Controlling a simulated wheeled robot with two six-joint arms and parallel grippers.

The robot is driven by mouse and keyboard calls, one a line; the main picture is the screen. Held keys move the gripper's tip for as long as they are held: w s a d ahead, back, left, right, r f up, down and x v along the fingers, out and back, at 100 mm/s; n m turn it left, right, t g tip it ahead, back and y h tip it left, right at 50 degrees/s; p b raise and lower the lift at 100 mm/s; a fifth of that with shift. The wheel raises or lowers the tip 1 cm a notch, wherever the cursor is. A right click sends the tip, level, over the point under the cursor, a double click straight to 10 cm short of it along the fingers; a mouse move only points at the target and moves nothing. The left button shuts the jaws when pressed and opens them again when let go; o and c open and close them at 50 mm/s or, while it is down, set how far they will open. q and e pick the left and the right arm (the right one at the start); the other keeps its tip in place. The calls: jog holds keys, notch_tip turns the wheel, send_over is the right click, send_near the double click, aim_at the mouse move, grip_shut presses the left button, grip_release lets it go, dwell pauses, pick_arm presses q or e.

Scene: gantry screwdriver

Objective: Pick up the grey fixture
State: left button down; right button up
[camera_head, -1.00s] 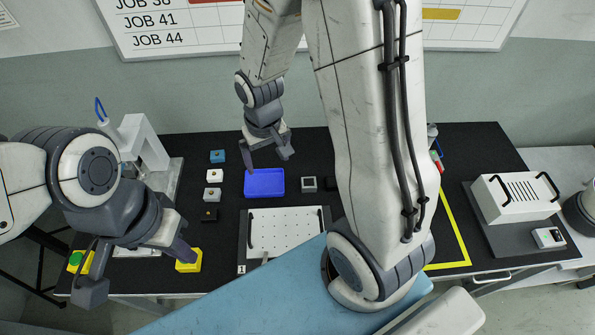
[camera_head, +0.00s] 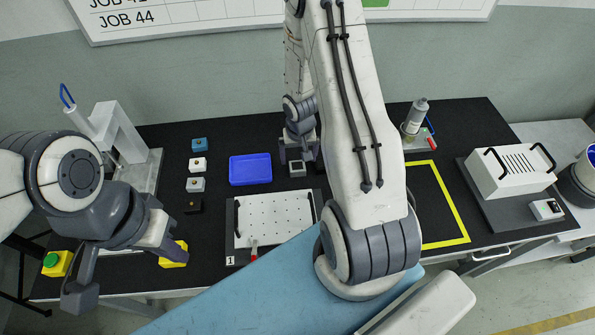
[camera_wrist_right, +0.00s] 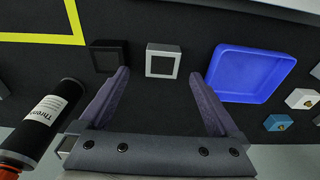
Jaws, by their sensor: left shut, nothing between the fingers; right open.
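The grey fixture (camera_head: 297,169) is a small square frame with a dark centre. It sits on the black table, right of the blue tray. In the right wrist view the grey fixture (camera_wrist_right: 163,61) lies ahead of the fingertips, roughly midway between them. My right gripper (camera_head: 299,157) is above and just behind it in the head view, open and empty; its two fingers (camera_wrist_right: 159,76) show apart in the wrist view. I cannot tell the exact height gap. My left gripper (camera_head: 124,262) is at the table's front left, by a yellow block, holding nothing.
A black square fixture (camera_wrist_right: 109,57) sits beside the grey one. The blue tray (camera_wrist_right: 246,72) is on its other side. A dark labelled bottle (camera_wrist_right: 40,121) is close to the right gripper. A perforated white plate (camera_head: 274,218) lies in front. Small blocks stand left of the tray.

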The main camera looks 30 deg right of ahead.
aim_at(297, 165)
jog(key=f, duration=0.1)
jog(key=f+b, duration=0.2)
jog(key=f, duration=0.1)
jog(key=shift+w, duration=0.25)
grip_shut()
jog(key=shift+r, duration=0.1)
